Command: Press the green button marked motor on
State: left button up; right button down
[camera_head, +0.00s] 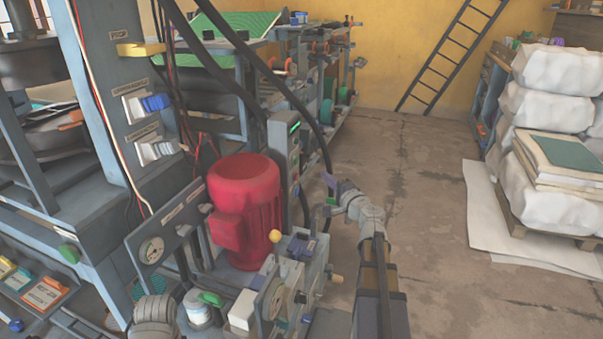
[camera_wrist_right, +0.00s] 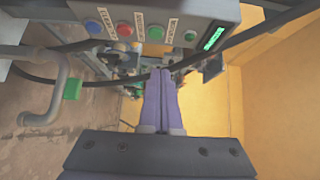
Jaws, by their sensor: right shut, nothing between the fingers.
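The control box (camera_head: 284,150) stands behind the red motor in the head view, with a lit green display on it. My right gripper (camera_head: 329,181) is right of the box in the head view. In the right wrist view its purple fingers (camera_wrist_right: 160,72) are together and empty, pointing just below the green button in the picture, apart from it.
The red motor (camera_head: 245,205) and a gauge panel (camera_head: 152,250) are left of my right arm. Black cables hang close by the box and cross near the fingers. A yellow-topped lever (camera_head: 275,237) stands in front.

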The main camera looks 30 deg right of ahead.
jog(key=shift+s+d+m+h, duration=0.1)
jog(key=shift+d+m+h, duration=0.2)
jog(key=shift+d, duration=0.2)
send_near(296, 161)
jog(key=w+d, duration=0.4)
jog(key=d, duration=0.1)
jog(key=shift+w+a+r, duration=0.15)
jog(key=shift+w+a, duration=0.5)
jog(key=shift+w, duration=0.2)
jog(key=shift+w+a+r, duration=0.15)
jog(key=shift+w+a, duration=0.45)
jog(key=shift+w, duration=0.25)
